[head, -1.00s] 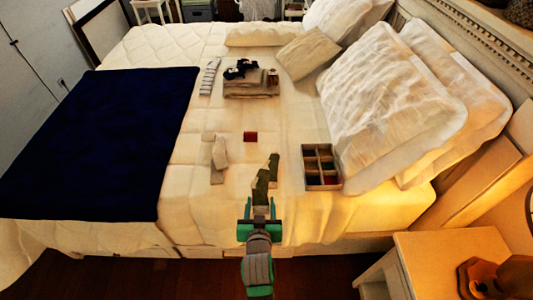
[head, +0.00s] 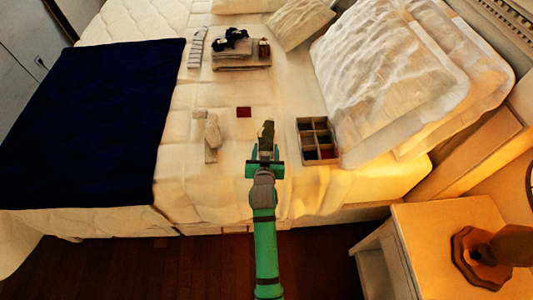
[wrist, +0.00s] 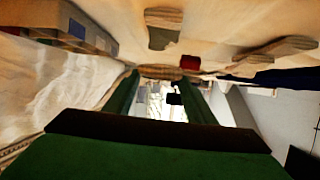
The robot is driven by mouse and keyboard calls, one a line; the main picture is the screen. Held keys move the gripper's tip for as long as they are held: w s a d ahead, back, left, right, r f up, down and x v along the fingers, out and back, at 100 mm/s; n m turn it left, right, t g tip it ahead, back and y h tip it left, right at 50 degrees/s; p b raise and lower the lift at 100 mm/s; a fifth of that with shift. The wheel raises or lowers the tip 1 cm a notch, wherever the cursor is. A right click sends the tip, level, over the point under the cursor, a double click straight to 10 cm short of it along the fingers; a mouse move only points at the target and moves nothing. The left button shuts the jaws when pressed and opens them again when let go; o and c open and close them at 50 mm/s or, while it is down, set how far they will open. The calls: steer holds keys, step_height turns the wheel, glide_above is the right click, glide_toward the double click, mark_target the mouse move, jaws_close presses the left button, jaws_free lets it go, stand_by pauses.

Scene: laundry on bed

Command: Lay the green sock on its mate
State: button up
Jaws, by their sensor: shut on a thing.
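My gripper (head: 265,160) is low over the near part of the bed, shut on the green sock (head: 265,146), a dull olive strip pointing away from me. Its mate (head: 268,129), also olive, lies on the bed just ahead and in line with it. The two overlap in the head view, and I cannot tell whether they touch. The wrist view looks upside down along the bed. An olive and tan sock shape (wrist: 163,38) shows at its top centre, with my green fingers below.
A divided box (head: 320,142) stands close on the right. A small red cloth (head: 244,112) lies ahead left. Pale socks (head: 212,132) lie to the left, and folded towels (head: 240,62) are farther back. A navy blanket (head: 90,120) covers the left side; large pillows (head: 390,85) are at right.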

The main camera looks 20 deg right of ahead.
steer(key=shift+w+d+f, duration=0.3)
steer(key=shift+w+f, duration=0.1)
steer(key=shift+f, duration=0.2)
steer(key=shift+w+d+f, duration=0.25)
steer(key=shift+w+f, duration=0.15)
steer(key=shift+f, duration=1.8)
steer(key=o, duration=1)
